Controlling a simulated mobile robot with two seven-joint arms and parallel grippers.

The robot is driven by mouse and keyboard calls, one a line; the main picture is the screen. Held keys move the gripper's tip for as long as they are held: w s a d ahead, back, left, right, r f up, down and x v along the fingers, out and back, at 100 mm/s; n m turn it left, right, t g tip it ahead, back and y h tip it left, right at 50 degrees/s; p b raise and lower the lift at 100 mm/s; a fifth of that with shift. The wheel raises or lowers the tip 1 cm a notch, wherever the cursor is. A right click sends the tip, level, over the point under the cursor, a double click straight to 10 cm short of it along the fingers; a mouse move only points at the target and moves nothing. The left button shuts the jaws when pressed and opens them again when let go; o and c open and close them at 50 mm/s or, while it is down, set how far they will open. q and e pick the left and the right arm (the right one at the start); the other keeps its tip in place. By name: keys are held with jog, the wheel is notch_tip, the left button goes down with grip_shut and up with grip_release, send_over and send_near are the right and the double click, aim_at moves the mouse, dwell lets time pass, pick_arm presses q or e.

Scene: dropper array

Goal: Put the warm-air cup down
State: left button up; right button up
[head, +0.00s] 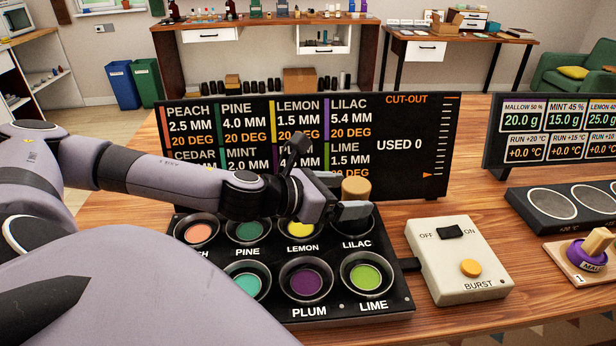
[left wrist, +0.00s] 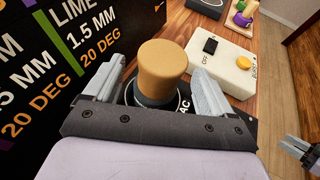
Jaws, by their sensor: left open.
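The warm-air cup (head: 355,188) is tan with a dark lower band. It stands upright at the LILAC place of the black dropper tray (head: 335,311), and it also shows in the left wrist view (left wrist: 162,68). Its dark base appears to sit within the ring there. My left gripper (head: 328,183) is open, with one finger on each side of the cup and gaps visible in the left wrist view. In the head view the gripper hides part of the cup. My right gripper (left wrist: 302,152) shows only in part at the left wrist view's right edge.
A black display board (head: 420,165) stands close behind the tray. A white switch box (head: 455,262) with an OFF/ON rocker and orange BURST button is right of it. Further right are a dark pad (head: 560,215) with rings and a purple knobbed piece (head: 588,250).

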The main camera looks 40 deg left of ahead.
pick_arm(q)
jog(key=b+v, duration=0.3)
jog(key=v, duration=0.3)
jog(key=shift+s, duration=0.1)
jog(key=shift+p+v, duration=0.6)
jog(key=shift+v, duration=1)
